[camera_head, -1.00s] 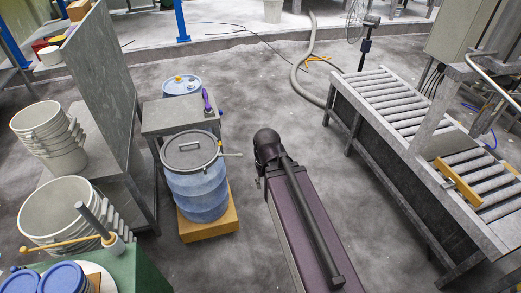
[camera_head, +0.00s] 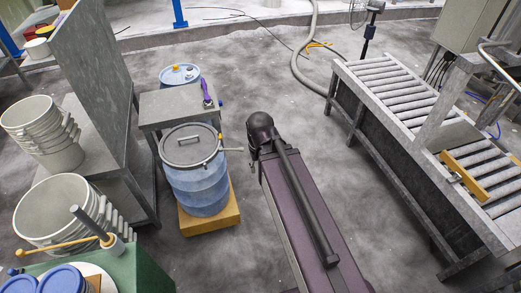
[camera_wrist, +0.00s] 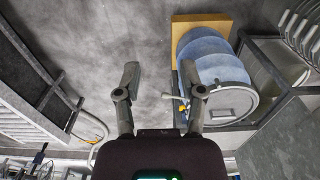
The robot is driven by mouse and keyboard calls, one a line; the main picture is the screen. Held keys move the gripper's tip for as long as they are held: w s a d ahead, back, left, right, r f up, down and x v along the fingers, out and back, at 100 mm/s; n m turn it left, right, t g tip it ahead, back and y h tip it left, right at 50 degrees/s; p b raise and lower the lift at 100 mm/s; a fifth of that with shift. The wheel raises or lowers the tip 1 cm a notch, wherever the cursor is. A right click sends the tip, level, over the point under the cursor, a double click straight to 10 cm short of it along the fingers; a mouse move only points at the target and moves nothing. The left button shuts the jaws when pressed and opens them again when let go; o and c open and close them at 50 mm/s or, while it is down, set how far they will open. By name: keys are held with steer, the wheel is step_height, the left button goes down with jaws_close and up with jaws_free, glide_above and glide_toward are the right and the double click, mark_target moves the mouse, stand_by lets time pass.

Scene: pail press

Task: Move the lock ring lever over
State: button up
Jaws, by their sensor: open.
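The blue drum (camera_head: 200,187) stands on a yellow-brown block and has a grey lid (camera_head: 189,146) with a handle, held by a lock ring around its rim. The ring's lever (camera_head: 232,149) sticks out to the right, close to my arm. In the wrist view, the drum (camera_wrist: 212,62) and its lid (camera_wrist: 232,104) lie right of my gripper (camera_wrist: 160,80), which is open with nothing between its fingers. The lever (camera_wrist: 179,98) shows just left of the right finger, partly hidden by it; I cannot tell whether they touch. My gripper is mostly hidden in the head view.
A grey table (camera_head: 178,103) behind the drum holds a purple-handled tool (camera_head: 207,95). Another blue drum (camera_head: 180,75) stands behind it. White pails (camera_head: 62,205) and a green stand (camera_head: 135,270) are at left. A roller conveyor (camera_head: 385,75) is at right, with clear floor between.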

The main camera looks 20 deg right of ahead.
steer(key=w+a+f+m+t+y+b, duration=0.2)
steer(key=w+f+y+b, duration=0.6)
steer(key=w+f+b, duration=1)
steer(key=w+d+f+m+t+y+b, duration=0.2)
steer(key=w+d+y+b, duration=0.6)
steer(key=b, duration=1.4)
step_height(320, 180, down, 2)
steer(key=d+t, duration=0.2)
steer(key=t, duration=0.1)
steer(key=shift+w+m+y, duration=0.3)
steer(key=shift+a, duration=0.15)
